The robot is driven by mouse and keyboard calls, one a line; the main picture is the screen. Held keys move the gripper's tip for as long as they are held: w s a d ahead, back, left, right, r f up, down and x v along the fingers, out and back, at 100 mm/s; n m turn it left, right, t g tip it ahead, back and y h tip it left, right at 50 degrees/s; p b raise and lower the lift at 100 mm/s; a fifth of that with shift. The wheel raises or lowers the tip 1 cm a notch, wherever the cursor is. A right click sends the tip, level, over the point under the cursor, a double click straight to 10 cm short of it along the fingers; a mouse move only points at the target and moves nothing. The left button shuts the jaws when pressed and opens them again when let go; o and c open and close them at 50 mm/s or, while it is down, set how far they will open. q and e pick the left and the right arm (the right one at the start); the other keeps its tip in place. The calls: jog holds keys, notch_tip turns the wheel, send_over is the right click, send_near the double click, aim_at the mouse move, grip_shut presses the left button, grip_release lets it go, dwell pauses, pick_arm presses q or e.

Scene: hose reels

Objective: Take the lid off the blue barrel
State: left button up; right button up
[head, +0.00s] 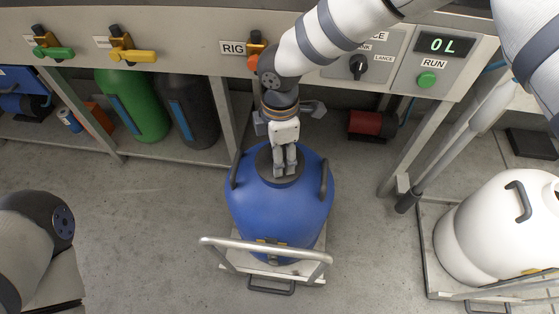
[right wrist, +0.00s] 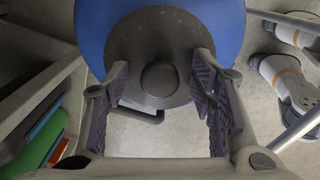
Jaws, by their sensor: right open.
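The blue barrel (head: 279,214) stands upright on a wheeled trolley in the middle of the head view. Its dark grey round lid (head: 262,163) sits on top and is partly hidden by my right gripper (head: 285,172). In the right wrist view the lid (right wrist: 140,45) lies on the blue barrel (right wrist: 88,25), with a round knob (right wrist: 159,80) at its middle. My right gripper (right wrist: 160,92) is open, with its fingers on either side of the knob. My left gripper is out of view; only my left arm shows at lower left.
The trolley's metal handle (head: 265,246) crosses in front of the barrel. A white barrel (head: 480,232) stands at the right. Behind is a panel (head: 190,50) with coloured valves, with a green cylinder (head: 133,105) below. The floor left of the barrel is clear.

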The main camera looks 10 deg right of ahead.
grip_shut()
